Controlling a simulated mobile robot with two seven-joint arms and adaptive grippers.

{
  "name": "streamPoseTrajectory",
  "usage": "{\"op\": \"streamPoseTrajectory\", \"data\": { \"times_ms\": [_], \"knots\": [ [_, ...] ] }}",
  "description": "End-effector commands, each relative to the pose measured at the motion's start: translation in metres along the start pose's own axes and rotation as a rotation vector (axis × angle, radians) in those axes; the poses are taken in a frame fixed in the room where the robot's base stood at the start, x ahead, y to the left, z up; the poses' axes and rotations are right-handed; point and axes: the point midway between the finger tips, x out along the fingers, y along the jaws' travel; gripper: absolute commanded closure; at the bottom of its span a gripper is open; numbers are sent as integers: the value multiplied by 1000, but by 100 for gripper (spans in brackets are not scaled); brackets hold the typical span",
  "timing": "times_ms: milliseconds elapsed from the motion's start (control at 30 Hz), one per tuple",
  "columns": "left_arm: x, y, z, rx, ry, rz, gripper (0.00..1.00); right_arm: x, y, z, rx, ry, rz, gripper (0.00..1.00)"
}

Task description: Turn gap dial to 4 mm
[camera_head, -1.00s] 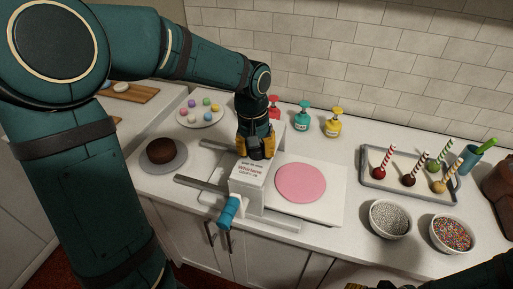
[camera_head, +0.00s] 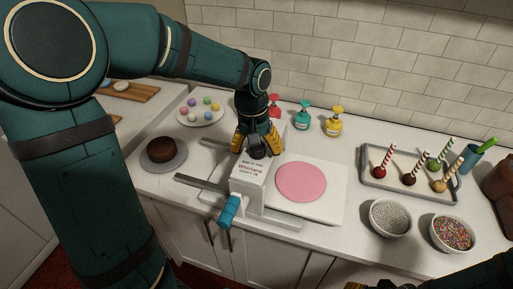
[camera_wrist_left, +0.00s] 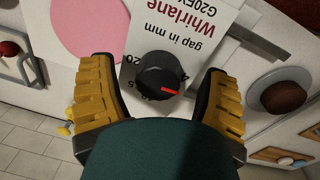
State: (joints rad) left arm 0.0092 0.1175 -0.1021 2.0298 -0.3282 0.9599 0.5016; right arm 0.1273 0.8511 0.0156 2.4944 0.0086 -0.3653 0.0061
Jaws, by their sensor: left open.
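The gap dial is a black round knob (camera_wrist_left: 160,75) with a red pointer, on the white face of the roller machine (camera_head: 249,177). In the left wrist view the print is upside down, with "gap in mm" and numbers around the knob. The red pointer points right and slightly down, a little below the mark that reads 4. My left gripper (camera_head: 258,143) is above the dial, open, with its yellow fingers on either side of the knob and apart from it. My right gripper (camera_head: 376,285) shows only partly at the bottom edge, its fingers unclear.
A pink disc (camera_head: 301,182) lies on the machine's white bed. A blue-handled crank (camera_head: 229,211) sticks out in front. A chocolate cake (camera_head: 161,150) stands left; sprinkle bowls (camera_head: 390,218) and a tray of cake pops (camera_head: 372,184) stand right. Colored pump bottles (camera_head: 303,115) stand behind.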

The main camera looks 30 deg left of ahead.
Motion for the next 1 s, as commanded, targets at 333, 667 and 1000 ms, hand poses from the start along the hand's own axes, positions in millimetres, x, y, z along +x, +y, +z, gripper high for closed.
{"op": "streamPoseTrajectory", "data": {
  "times_ms": [333,667,1000],
  "knots": [
    [-62,0,-1,0,6,2,24,0,0,0,0,0,0,53],
    [-110,0,0,0,1,1,24,0,0,0,0,0,0,53],
    [-116,0,0,0,-1,0,24,0,0,0,0,0,0,53]
  ]
}}
